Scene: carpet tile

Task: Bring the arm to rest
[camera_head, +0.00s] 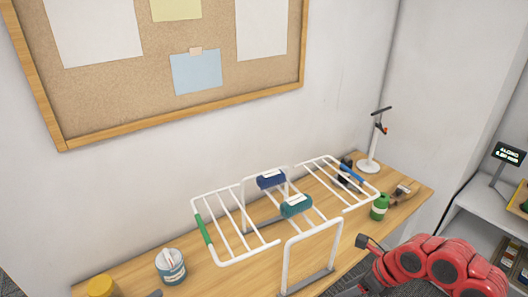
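My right arm, red with dark joints, comes in at the lower right. At its left end is a small dark part, which looks like my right gripper (364,241), in front of the table's right part. Its fingers are too small and dark to show whether they are open or shut. My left arm and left gripper are out of the picture.
A wooden table (135,270) stands along the wall. On it is a white wire rack (252,254) with blue and teal rolled items, a jar (171,267), a yellow-lidded container (101,286), a green bottle (380,206) and a white stand (368,166). A shelf (480,205) stands at right.

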